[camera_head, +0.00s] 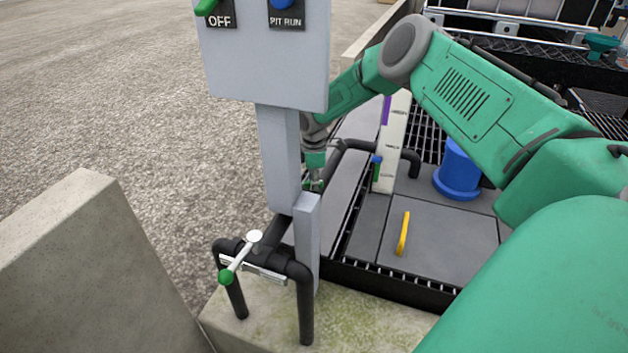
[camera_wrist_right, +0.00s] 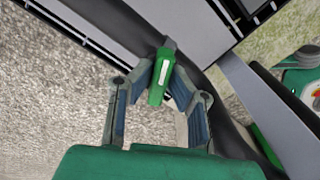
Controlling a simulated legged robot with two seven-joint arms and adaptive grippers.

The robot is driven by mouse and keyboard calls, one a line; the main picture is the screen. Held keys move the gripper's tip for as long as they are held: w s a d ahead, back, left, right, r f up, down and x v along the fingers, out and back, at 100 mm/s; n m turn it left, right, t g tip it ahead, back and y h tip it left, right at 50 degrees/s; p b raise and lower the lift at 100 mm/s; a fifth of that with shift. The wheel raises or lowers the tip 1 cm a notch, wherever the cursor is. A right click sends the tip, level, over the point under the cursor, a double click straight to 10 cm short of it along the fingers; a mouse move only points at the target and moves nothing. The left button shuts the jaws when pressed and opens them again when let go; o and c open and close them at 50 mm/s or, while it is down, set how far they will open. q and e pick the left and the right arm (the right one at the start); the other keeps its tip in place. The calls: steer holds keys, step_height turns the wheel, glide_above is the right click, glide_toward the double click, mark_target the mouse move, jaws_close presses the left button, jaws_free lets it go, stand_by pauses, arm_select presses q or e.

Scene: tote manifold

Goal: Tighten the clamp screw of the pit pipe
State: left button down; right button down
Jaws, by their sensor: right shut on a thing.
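My right gripper (camera_wrist_right: 164,76) is shut on a small green screw handle (camera_wrist_right: 157,84) with a white stripe. The handle sits beside a thick black pipe (camera_wrist_right: 205,78) in the right wrist view. In the head view the right gripper (camera_head: 314,184) is low behind the grey post, which partly hides it. The screw handle cannot be made out there. The black pipe (camera_head: 337,158) rises and bends near the gripper. My left gripper is not in view.
The grey control box (camera_head: 262,60) and its post (camera_head: 278,150) stand close in front of my right gripper. A white lever with a green tip (camera_head: 240,258) is on the near black pipe frame. A yellow handle (camera_head: 403,233) and blue cylinder (camera_head: 458,170) are on the right.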

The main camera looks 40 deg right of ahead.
steer(key=m, duration=0.5)
steer(key=shift+w+a+r+m+p, duration=0.15)
steer(key=shift+w+m+p, duration=0.1)
steer(key=shift+m+p, duration=0.1)
steer(key=shift+w, duration=0.1)
stand_by(0.3)
steer(key=c, duration=1.8)
jaws_free()
steer(key=shift+c, duration=0.2)
steer(key=o, duration=0.3)
steer(key=shift+r, duration=0.1)
step_height(320, 180, up, 11)
steer(key=shift+r, duration=0.2)
